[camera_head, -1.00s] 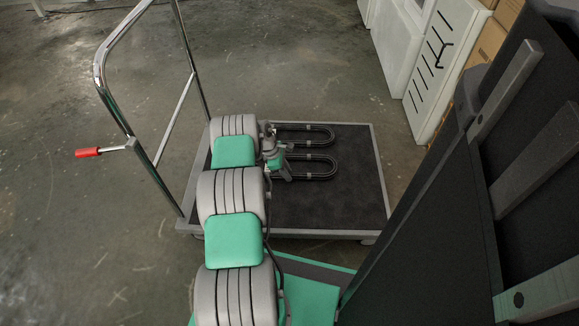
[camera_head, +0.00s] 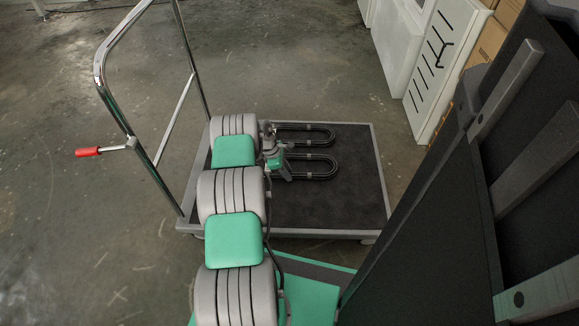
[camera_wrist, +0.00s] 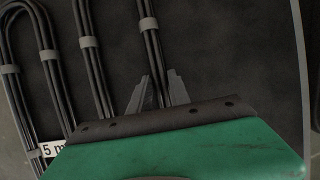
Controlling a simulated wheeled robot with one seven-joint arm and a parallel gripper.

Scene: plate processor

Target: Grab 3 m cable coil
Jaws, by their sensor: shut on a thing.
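Two black cable coils with grey bands lie side by side on the cart's dark deck. The upper coil (camera_head: 318,135) is the left one in the wrist view (camera_wrist: 52,75), with a white "5 m" label. The lower coil (camera_head: 322,168) is the right one in the wrist view (camera_wrist: 92,60); no label on it shows. My gripper (camera_head: 287,172) is at this lower coil's left end. In the wrist view its grey fingers (camera_wrist: 157,92) are shut around the coil's right-hand strand. The green gripper body hides the near end of this coil.
The cart (camera_head: 376,190) has a grey rim, a chrome push handle (camera_head: 152,165) and a red grip (camera_head: 88,152). Its deck is bare right of the coils. White containers (camera_head: 440,65) and cardboard boxes (camera_head: 487,42) stand at the upper right. A dark panel (camera_head: 440,200) rises close on the right.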

